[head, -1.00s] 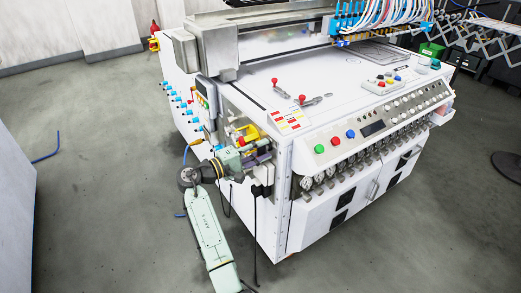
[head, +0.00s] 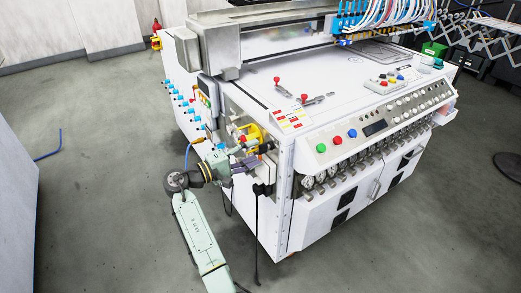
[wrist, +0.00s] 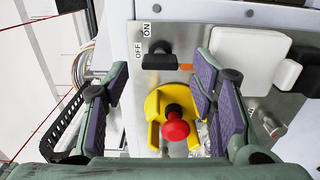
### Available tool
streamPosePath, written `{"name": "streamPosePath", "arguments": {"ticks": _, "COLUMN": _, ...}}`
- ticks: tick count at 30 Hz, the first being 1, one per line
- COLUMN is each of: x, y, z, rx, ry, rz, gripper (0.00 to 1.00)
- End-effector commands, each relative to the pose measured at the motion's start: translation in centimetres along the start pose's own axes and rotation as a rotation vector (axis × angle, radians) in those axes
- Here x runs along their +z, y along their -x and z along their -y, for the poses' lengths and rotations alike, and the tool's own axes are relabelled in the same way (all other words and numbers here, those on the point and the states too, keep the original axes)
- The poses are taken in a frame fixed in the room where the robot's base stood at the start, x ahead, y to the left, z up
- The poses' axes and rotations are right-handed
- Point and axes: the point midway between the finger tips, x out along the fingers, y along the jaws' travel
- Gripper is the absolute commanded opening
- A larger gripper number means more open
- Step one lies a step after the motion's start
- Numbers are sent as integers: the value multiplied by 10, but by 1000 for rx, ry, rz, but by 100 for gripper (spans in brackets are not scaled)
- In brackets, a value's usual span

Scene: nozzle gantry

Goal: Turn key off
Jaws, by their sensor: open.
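The key switch (wrist: 160,58) is a black handle on a metal panel in the wrist view, lying roughly level across the picture. In the head view my gripper (head: 248,162) is at the machine's near left corner; the key is not clear there.
A red push button (wrist: 175,125) in a yellow guard (wrist: 157,104) sits below the key, between my fingers in the picture. A white box (wrist: 248,55) is at the right.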

Motion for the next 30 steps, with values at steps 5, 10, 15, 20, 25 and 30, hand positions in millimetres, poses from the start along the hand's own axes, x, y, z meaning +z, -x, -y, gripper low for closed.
{"name": "streamPosePath", "arguments": {"ticks": 5, "x": -1, "y": 40, "z": 0, "rx": 0, "ry": 0, "rz": -4, "gripper": 52}}
{"name": "streamPosePath", "arguments": {"ticks": 10, "x": 0, "y": 66, "z": 0, "rx": 0, "ry": 1, "rz": -1, "gripper": 52}}
{"name": "streamPosePath", "arguments": {"ticks": 15, "x": 0, "y": 78, "z": 0, "rx": 0, "ry": 1, "rz": 0, "gripper": 52}}
{"name": "streamPosePath", "arguments": {"ticks": 20, "x": 0, "y": 79, "z": 0, "rx": 0, "ry": 1, "rz": 1, "gripper": 52}}
{"name": "streamPosePath", "arguments": {"ticks": 25, "x": 0, "y": 79, "z": 0, "rx": 0, "ry": 1, "rz": 1, "gripper": 52}}
{"name": "streamPosePath", "arguments": {"ticks": 30, "x": 0, "y": 78, "z": 0, "rx": 0, "ry": 1, "rz": 1, "gripper": 52}}
